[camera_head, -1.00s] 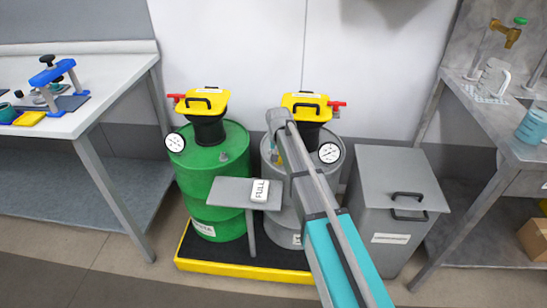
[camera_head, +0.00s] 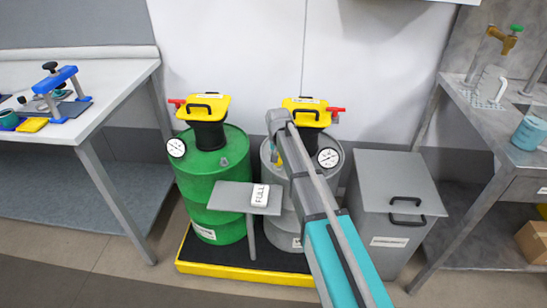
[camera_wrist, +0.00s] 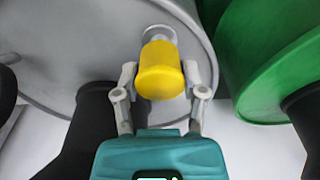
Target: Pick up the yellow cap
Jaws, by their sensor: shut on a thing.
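The yellow cap (camera_wrist: 160,72) is a small rounded piece in the wrist view, over the top of the grey drum (camera_wrist: 95,45). My gripper (camera_wrist: 159,82) is shut on it, with one finger on each side. A round grey fitting (camera_wrist: 159,34) on the drum top shows just beyond the cap. I cannot tell whether the cap touches it. In the head view my arm covers most of the grey drum's front (camera_head: 283,222), and the gripper and cap are largely hidden behind it.
A green drum (camera_head: 215,180) stands left of the grey one on a yellow-edged platform (camera_head: 230,271). Both carry black funnels with yellow lids (camera_head: 203,107) and dial gauges (camera_head: 176,147). A small grey stand (camera_head: 232,194) holds a "FULL" sign. A grey bin (camera_head: 392,175) stands at right.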

